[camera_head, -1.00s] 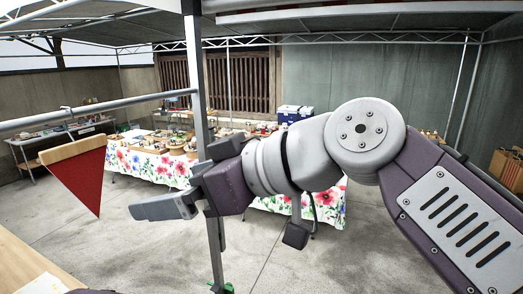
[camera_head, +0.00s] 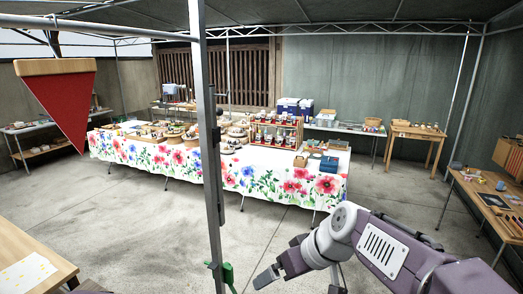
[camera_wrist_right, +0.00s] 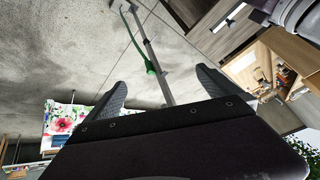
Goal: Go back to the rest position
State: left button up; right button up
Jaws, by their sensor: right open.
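My right gripper (camera_head: 266,277) is low in the head view, at the end of my right arm, which comes in from the bottom right. In the right wrist view its two dark fingers (camera_wrist_right: 163,85) stand wide apart with nothing between them. Beyond them are concrete floor and a metal pole. My left gripper is not in the head view.
A metal tent pole (camera_head: 209,130) with a green clamp (camera_head: 228,273) stands just left of my right gripper. A flowered table (camera_head: 255,181) with goods is ahead. A red pennant (camera_head: 62,105) hangs at left. A wooden table (camera_head: 30,262) is at the lower left. Open floor lies between.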

pick_arm(q)
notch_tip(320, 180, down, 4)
jog(key=b, duration=0.3)
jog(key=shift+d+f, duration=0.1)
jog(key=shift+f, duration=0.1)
pick_arm(e)
jog(key=s+d+f+m+g+h, duration=0.1)
jog(key=s+d+f, duration=0.3)
jog(key=f, duration=0.4)
jog(key=s+d+f+m+g+h, duration=0.1)
jog(key=s+d+f+m+h, duration=0.1)
jog(key=f, duration=0.6)
jog(key=s+d+f+m+g+h, duration=0.1)
jog(key=s+d+f+m, duration=0.1)
jog(key=s+d+f, duration=0.4)
jog(key=shift+s+d+f+m+h, duration=0.4)
jog(key=shift+d+f, duration=0.15)
jog(key=shift+f, duration=0.4)
